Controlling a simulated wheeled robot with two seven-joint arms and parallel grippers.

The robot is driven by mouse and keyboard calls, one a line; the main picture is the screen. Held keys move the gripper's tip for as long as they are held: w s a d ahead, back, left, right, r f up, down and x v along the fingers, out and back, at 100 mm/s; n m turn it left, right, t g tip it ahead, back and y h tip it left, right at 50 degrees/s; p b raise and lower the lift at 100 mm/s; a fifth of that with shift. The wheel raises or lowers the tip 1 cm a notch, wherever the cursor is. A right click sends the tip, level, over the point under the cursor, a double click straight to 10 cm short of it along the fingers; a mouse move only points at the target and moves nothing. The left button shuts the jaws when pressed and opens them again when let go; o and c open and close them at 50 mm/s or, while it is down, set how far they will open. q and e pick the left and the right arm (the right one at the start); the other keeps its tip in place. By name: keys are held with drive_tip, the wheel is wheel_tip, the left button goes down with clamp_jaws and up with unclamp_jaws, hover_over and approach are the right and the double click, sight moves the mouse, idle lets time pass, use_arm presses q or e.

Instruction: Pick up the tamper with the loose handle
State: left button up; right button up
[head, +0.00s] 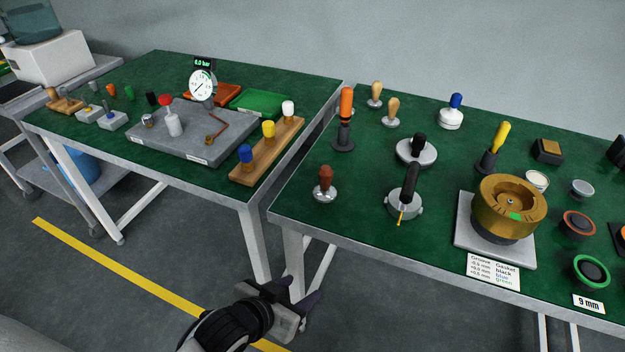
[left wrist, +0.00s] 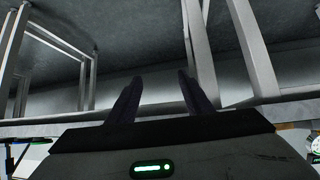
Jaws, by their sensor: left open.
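Several tampers stand on the right green-topped table. One with a red-brown handle (head: 324,183) is near the front left corner. Two with light wooden handles, one at the back (head: 376,92) and one just in front of it (head: 392,110), stand further back. I cannot tell which handle is loose. My left gripper (head: 308,302) is low in front of the tables, below the tabletop edge, apart from all the tampers. In the left wrist view its two fingers (left wrist: 160,88) are spread with nothing between them. My right gripper is not in view.
Near the red-brown tamper stand an orange-handled tool (head: 345,108), a black-handled portafilter (head: 408,192) and a brass group head (head: 511,208) on a grey plate. The left table (head: 220,183) holds a gauge rig (head: 203,84). A gap separates the tables. Table legs frame the left wrist view.

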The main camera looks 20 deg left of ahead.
use_arm(q)
drive_tip(key=n+t+y+p, duration=0.1)
drive_tip(key=t+p, duration=0.1)
approach(322, 178)
wheel_tip(322, 178, down, 7)
drive_tip(key=s, duration=0.1)
drive_tip(key=shift+t, duration=0.9)
drive_tip(key=w+r, duration=0.2)
drive_tip(key=w, duration=0.1)
drive_tip(key=w+r, duration=0.1)
drive_tip(key=w, duration=0.1)
drive_tip(key=shift+w+d, duration=0.15)
drive_tip(key=shift+w, duration=0.05)
drive_tip(key=x, duration=0.4)
drive_tip(key=shift+w+d+r+b, duration=0.15)
drive_tip(key=shift+w+b, duration=0.1)
drive_tip(key=shift+b, duration=0.15)
drive_tip(key=shift+x, duration=2.9)
drive_tip(key=shift+d, duration=0.1)
drive_tip(key=shift+s, duration=0.1)
clamp_jaws()
